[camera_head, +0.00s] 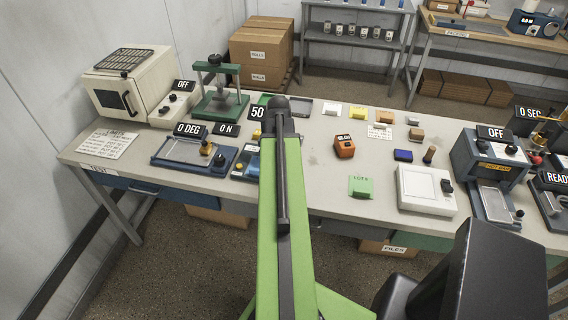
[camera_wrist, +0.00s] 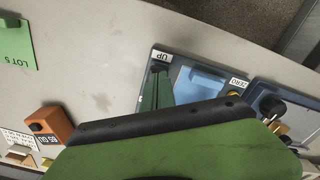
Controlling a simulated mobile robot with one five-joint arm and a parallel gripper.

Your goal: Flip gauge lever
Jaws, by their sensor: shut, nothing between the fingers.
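My gripper (camera_wrist: 165,125) fills the lower part of the wrist view, shut and empty. It covers the near side of the gauge; contact cannot be told.
A blue device reading 0 DEG (camera_head: 180,150) stands left of the gauge. An orange block (camera_head: 344,147), a green LOT 5 card (camera_head: 360,187) and a white scale (camera_head: 425,190) stand to the right. The bench (camera_head: 315,175) is bare between arm and card.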

